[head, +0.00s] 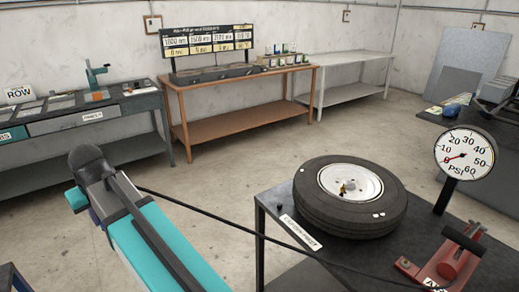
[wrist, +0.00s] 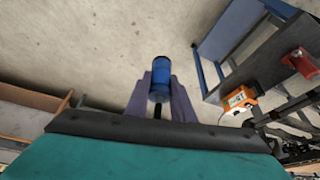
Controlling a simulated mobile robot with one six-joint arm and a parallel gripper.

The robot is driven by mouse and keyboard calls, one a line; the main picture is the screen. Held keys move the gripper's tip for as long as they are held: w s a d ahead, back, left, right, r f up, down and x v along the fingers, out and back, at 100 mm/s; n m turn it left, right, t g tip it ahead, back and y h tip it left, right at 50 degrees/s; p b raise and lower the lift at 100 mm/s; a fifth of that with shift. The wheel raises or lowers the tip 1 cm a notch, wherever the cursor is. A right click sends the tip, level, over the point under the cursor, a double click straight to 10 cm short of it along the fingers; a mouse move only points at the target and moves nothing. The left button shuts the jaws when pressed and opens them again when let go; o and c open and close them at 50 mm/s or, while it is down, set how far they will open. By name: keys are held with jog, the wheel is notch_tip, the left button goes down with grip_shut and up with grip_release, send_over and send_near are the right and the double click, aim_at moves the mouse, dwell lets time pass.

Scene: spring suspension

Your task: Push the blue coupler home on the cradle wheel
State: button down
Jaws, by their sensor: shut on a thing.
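The blue coupler (wrist: 160,78) is upright in the wrist view, between the two grey-purple fingers of my gripper (wrist: 161,88), which is shut on it. Bare floor shows beyond it. The wheel (head: 308,206), a black tyre with a white rim, lies flat on a dark stand in the head view. A small brass-coloured fitting (head: 343,187) shows near the rim's middle. My teal arm is at the left of the head view, well apart from the wheel. The coupler and fingers cannot be made out there. The wheel does not show in the wrist view.
A black hose (head: 215,210) runs from near my arm across to the stand (head: 283,262). A pressure gauge (head: 464,153) and a red device (head: 445,265) stand right of the wheel. Benches line the back wall. The wrist view shows an orange box (wrist: 238,99) at right.

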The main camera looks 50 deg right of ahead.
jog(key=shift+w+a, duration=0.1)
jog(key=shift+w, duration=0.1)
jog(key=s+d+r+m+g+h+p, duration=0.1)
jog(key=s+d+m+p, duration=0.2)
jog(key=d, duration=1)
jog(key=s+d+r+m+h+p, duration=0.1)
jog(key=s+d+m+h+p, duration=0.3)
jog(key=d, duration=1)
jog(key=s+d+r+m+g+y, duration=0.1)
jog(key=s+d+m, duration=0.3)
jog(key=d, duration=0.9)
jog(key=s+d+r+m+g+p, duration=0.1)
jog(key=s+d+m, duration=0.5)
jog(key=s+d, duration=0.8)
jog(key=s+d+r+m+g+p, duration=0.1)
jog(key=s+d+m+g+p, duration=0.2)
jog(key=s+d, duration=1.1)
jog(key=s+m+p, duration=0.2)
jog(key=s+m, duration=0.2)
jog(key=shift+s+d+r+g+p, duration=0.15)
jog(key=shift+s+r+g+p, duration=0.05)
jog(key=shift+r+g+p, duration=0.15)
